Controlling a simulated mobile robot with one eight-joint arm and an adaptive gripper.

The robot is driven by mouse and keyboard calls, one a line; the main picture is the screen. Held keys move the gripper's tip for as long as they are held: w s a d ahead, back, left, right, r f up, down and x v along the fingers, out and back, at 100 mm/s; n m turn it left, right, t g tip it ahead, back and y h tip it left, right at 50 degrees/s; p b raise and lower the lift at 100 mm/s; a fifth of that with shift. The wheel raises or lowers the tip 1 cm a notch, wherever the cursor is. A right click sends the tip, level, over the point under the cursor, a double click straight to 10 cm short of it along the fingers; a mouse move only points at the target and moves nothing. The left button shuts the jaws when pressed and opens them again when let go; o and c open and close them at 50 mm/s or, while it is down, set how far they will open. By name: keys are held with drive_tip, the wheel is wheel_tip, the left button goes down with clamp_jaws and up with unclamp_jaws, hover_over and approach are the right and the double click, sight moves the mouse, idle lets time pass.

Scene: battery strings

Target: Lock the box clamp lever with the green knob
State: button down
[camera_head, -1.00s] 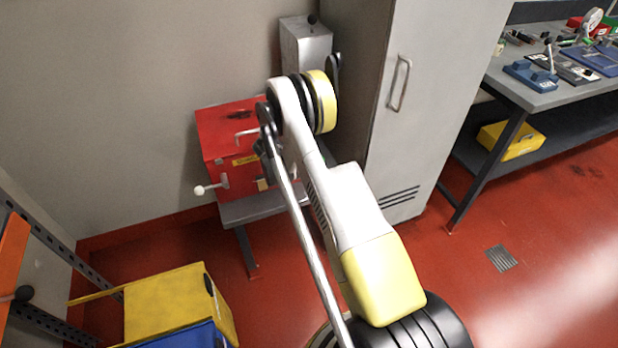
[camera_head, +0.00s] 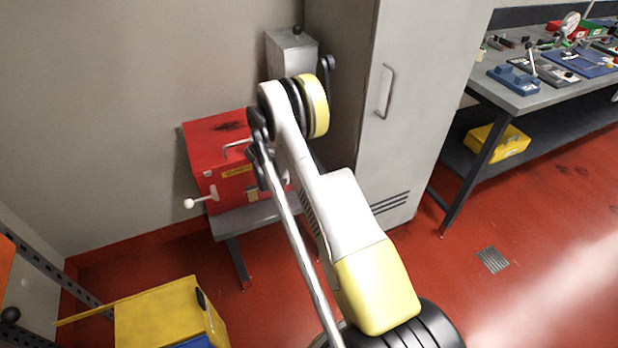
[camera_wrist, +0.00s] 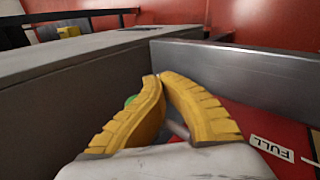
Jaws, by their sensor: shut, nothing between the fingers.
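In the wrist view my gripper (camera_wrist: 159,80) has its two yellow fingers together at the tips, with nothing between them. A small part of a green knob (camera_wrist: 131,99) shows behind the left finger; the rest is hidden. A short grey rod (camera_wrist: 178,130) shows between the fingers lower down, and I cannot tell whether it belongs to the clamp lever. Whether the fingers touch the knob is unclear. In the head view the red box (camera_head: 205,135) sits on a grey stand, and my arm covers its right part, the gripper and any green knob.
A white-knobbed lever (camera_head: 189,203) sticks out at the box's left. A grey cabinet (camera_head: 410,130) stands right of the box. A grey metal plate (camera_wrist: 240,70) and a FULL label (camera_wrist: 271,148) are close to the fingers. A yellow bin (camera_head: 155,315) is at lower left.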

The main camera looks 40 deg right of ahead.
drive_tip(key=shift+w+d, duration=0.15)
drive_tip(key=shift+w, duration=0.05)
drive_tip(key=f, duration=0.1)
drive_tip(key=a+f, duration=0.2)
drive_tip(key=f, duration=0.1)
drive_tip(key=shift+s, duration=0.25)
drive_tip(key=a+f+p, duration=0.1)
drive_tip(key=a, duration=0.2)
drive_tip(key=w+a+f+p, duration=0.1)
drive_tip(key=a, duration=0.1)
drive_tip(key=a+p, duration=0.1)
drive_tip(key=a, duration=0.2)
drive_tip(key=shift+w+a+f, duration=0.25)
drive_tip(key=shift+a+f, duration=0.05)
drive_tip(key=shift+f, duration=0.1)
